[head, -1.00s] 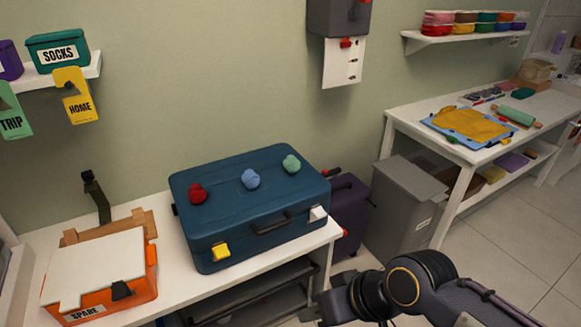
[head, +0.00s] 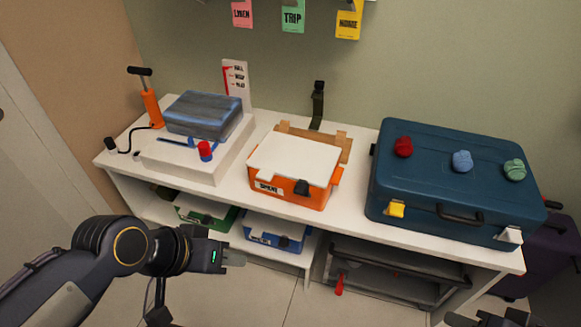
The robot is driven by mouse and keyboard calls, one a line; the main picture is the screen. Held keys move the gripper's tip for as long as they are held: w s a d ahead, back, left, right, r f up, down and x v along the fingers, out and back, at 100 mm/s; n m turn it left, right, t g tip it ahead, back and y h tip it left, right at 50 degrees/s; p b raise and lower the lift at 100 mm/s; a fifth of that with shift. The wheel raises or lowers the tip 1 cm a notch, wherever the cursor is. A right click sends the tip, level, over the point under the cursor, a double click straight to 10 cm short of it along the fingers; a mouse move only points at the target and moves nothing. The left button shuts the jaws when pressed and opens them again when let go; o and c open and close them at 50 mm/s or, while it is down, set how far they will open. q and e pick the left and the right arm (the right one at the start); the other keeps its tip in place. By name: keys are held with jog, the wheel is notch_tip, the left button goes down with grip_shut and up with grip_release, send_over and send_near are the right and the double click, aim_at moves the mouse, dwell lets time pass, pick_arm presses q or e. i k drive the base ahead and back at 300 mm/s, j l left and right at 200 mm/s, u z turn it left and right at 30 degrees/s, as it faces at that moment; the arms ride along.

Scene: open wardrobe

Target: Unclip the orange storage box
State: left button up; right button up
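The orange storage box (head: 270,191) stands on the white bench, left of the blue suitcase. Part of my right gripper (head: 492,319) shows at the bottom right edge, mostly cut off.
The blue suitcase (head: 450,165) with several coloured knobs stands right of the box. Left are a white block (head: 205,165) with folded cloth and an orange pump (head: 151,105). Green (head: 205,213) and blue (head: 275,232) boxes sit on the lower shelf. A black strap (head: 318,105) rises behind.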

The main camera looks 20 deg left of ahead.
aim_at(300, 188)
jog(key=j+z, duration=0.3)
jog(key=j, duration=0.55)
jog(key=j+z, duration=0.3)
jog(key=j, duration=0.5)
